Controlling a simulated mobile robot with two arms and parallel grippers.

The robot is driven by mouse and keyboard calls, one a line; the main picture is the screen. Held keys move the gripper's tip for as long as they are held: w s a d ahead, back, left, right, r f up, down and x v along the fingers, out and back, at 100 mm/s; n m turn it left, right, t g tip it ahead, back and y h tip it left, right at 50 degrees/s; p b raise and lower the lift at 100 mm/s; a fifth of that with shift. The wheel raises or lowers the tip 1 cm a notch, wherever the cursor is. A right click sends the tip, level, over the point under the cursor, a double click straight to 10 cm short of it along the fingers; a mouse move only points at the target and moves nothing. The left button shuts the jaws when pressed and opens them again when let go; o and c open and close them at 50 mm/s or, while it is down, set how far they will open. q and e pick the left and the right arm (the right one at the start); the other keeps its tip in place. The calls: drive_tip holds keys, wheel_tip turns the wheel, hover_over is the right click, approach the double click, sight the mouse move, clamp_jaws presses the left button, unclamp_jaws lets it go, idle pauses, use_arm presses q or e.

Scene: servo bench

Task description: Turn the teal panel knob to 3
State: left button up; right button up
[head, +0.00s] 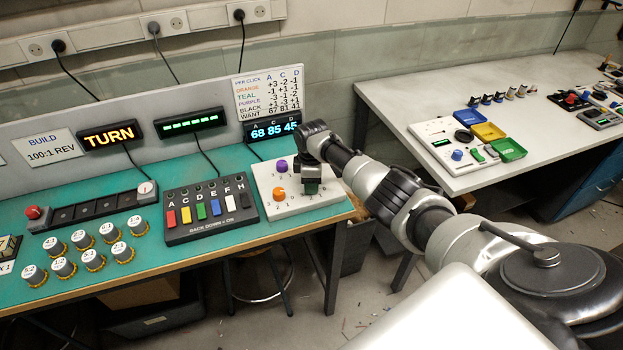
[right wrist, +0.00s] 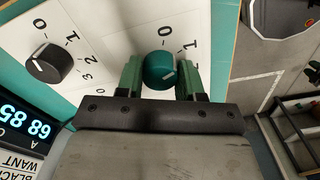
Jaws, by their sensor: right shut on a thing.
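The teal knob (right wrist: 159,68) shows in the right wrist view, on a white panel with printed numbers. My right gripper (right wrist: 160,80) has its green fingers on either side of the knob and is shut on it. In the head view my right gripper (head: 312,186) is over the right part of the white knob panel (head: 325,200) and hides the teal knob. My left gripper is not in view.
A black knob (right wrist: 47,63) is beside the teal one. A purple knob (head: 281,166) and an orange knob (head: 279,194) are on the same panel. The display (head: 273,130) reads 68 85 45. A switch box (head: 210,212) stands to the left.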

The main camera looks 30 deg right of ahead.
drive_tip(key=m+p, duration=0.1)
drive_tip(key=m, duration=0.3)
drive_tip(key=shift+r+m, duration=0.15)
drive_tip(key=shift+m, duration=0.15)
drive_tip(key=m+p, duration=0.1)
drive_tip(key=m, duration=0.3)
drive_tip(key=shift+m+p, duration=0.3)
drive_tip(key=m+p, duration=0.1)
drive_tip(key=m, duration=0.3)
drive_tip(key=shift+w+m, duration=0.1)
drive_tip(key=shift+m, duration=2.3)
drive_tip(key=o, duration=0.9)
